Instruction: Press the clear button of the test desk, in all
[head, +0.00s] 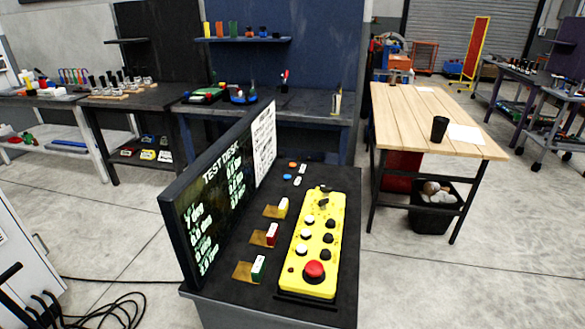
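The test desk (335,314) stands in the middle foreground, with a black top and an upright screen (200,235) headed "TEST DESK". A yellow control box (293,288) lies on its right side, with a large red button (313,270) at the near end and several white and black buttons. Near the desk's far end are a small orange button (292,164) and a blue button (287,176), each beside a white label. The labels are too small to read, so I cannot tell which is the clear button. My gripper is not in view.
Yellow, red (272,234) and green (258,268) blocks sit on tan plates between screen and box. A wooden table (400,115) with a black cup (439,129) stands behind right, a bin (432,218) below. Cables (105,312) lie at lower left. Floor right of the desk is clear.

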